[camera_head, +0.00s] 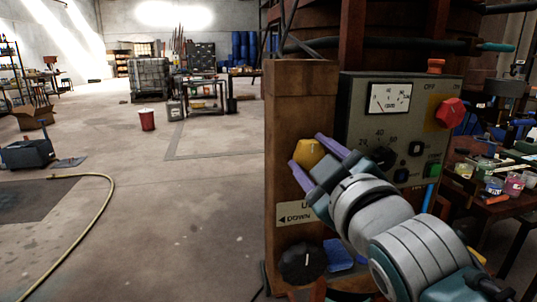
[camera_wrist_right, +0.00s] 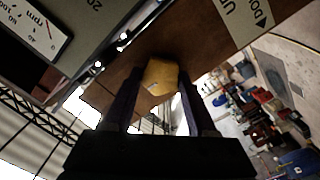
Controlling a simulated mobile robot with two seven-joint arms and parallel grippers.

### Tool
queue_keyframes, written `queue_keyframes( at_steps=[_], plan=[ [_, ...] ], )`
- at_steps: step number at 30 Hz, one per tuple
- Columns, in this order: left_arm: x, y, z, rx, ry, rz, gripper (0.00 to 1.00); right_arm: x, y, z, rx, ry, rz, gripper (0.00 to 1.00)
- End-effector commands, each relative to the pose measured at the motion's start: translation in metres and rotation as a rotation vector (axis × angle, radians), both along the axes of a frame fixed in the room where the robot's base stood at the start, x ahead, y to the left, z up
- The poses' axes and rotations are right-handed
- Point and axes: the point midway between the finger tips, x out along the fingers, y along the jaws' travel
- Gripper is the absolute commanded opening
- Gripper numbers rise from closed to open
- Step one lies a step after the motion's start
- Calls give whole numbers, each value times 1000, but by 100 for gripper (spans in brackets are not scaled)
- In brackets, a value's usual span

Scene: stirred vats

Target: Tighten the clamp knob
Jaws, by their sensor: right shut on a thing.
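A yellow knob (camera_head: 306,152), which looks like the clamp knob, sits on the front of a brown wooden post (camera_head: 287,110), left of the grey control panel. My right gripper (camera_head: 307,156) reaches it from the lower right, its purple fingers on either side of the knob, shut on it. In the right wrist view the yellow knob (camera_wrist_right: 160,77) lies between the dark fingertips (camera_wrist_right: 158,80). Its base is partly hidden. My left gripper is not in view.
The panel (camera_head: 355,120) carries a dial gauge (camera_head: 390,98), a black dial (camera_head: 384,157) and a red switch (camera_head: 449,112). Below the yellow knob are a white "DOWN" label (camera_head: 297,215) and a large black knob (camera_head: 302,263). The floor at left is mostly open, with a yellow hose (camera_head: 100,215).

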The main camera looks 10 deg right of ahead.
Motion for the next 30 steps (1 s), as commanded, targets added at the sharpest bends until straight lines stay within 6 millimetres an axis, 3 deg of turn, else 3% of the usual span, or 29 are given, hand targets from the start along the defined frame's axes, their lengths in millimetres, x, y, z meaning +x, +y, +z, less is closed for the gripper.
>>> queue_keyframes(
  at_steps=[5, 6, 14, 23, 30],
  plan=[
    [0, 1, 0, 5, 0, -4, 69, 0, 0, 1, 5, -2, 1, 1],
    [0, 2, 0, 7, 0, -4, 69, 0, 0, 1, 5, -2, 1, 58],
    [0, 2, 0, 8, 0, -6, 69, 0, 0, 0, 2, -1, 0, 87],
    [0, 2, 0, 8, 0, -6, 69, -3, 0, 0, 1, 0, 0, 87],
    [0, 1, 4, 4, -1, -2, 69, -37, -2, -1, 1, 4, -1, 87]
  ],
)
